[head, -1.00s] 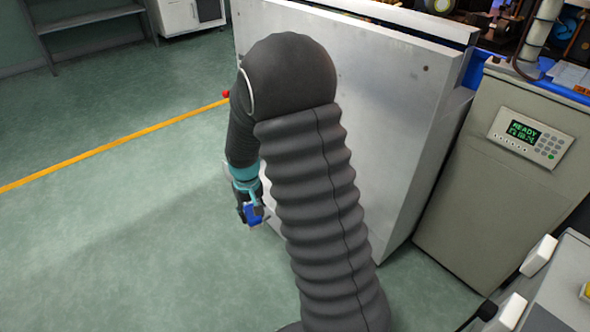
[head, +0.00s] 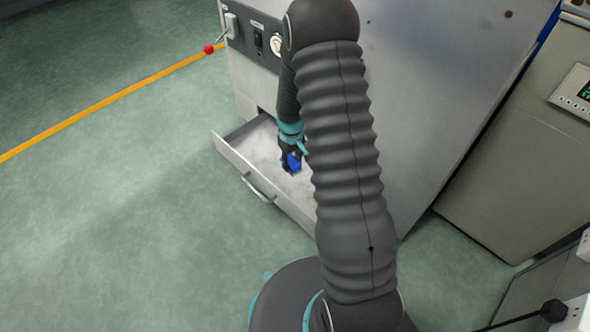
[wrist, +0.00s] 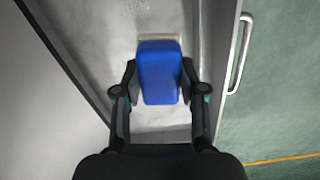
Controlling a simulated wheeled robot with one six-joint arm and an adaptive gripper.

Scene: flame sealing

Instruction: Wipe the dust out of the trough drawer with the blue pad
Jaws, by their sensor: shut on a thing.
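The trough drawer (head: 235,152) stands pulled out from the grey cabinet in the head view, with a bar handle on its front. Its floor looks pale, with greyish dusty patches; my arm hides part of it on the right. My gripper (head: 291,160) is over the drawer, pointing down into it. It is shut on the blue pad (wrist: 159,72), which sits between the two fingers in the wrist view. A thin tan edge shows at the pad's far end. Whether the pad touches the drawer floor I cannot tell. The drawer also shows in the wrist view (wrist: 215,45).
The cabinet (head: 430,110) rises behind the drawer, with a switch panel (head: 256,42) and a red knob (head: 208,49) at its upper left. A beige unit (head: 505,150) stands at right. Green floor (head: 120,230) is open at left.

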